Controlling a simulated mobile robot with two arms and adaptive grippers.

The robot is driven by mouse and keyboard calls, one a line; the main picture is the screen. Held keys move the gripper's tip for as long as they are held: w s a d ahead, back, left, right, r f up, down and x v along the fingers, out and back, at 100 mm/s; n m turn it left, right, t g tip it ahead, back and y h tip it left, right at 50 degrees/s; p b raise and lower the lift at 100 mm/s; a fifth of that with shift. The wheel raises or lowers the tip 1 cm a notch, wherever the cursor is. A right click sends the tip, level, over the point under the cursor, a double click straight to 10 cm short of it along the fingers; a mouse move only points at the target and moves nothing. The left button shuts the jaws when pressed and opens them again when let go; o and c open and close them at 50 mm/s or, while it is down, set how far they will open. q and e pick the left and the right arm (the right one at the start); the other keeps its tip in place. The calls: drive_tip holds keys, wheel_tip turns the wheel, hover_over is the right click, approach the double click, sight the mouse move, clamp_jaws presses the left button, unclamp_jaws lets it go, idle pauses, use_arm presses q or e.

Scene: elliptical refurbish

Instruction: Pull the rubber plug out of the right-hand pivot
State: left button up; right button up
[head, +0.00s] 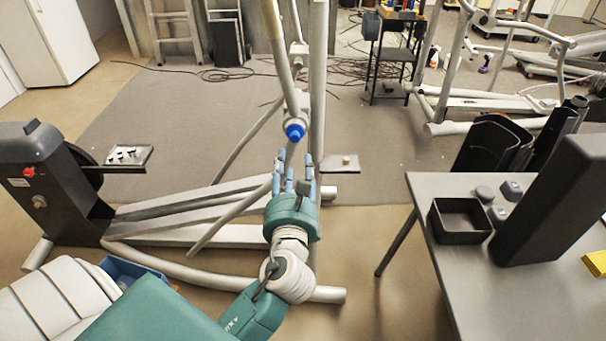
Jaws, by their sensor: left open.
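A blue rubber plug (294,132) sits in the round grey pivot (294,119) on the upright lever of the elliptical machine. It faces toward me. My left gripper (295,162) is just below the plug, with its pale blue fingers pointing up toward it. The fingers are spread open with nothing held between them, and a small gap shows between them and the plug. My right gripper is not in view.
The elliptical's grey frame tubes (180,236) run low across the left. A table (436,188) at the right holds a black open tray (459,237), small dark parts and a tall dark casing (553,185). A small tray (340,167) lies behind my gripper.

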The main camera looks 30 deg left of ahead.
sight(294, 138)
use_arm(q)
drive_tip(key=p+x, duration=0.1)
drive_tip(key=x, duration=0.9)
drive_tip(key=shift+w+f, duration=0.1)
drive_tip(key=shift+w, duration=0.05)
clamp_jaws()
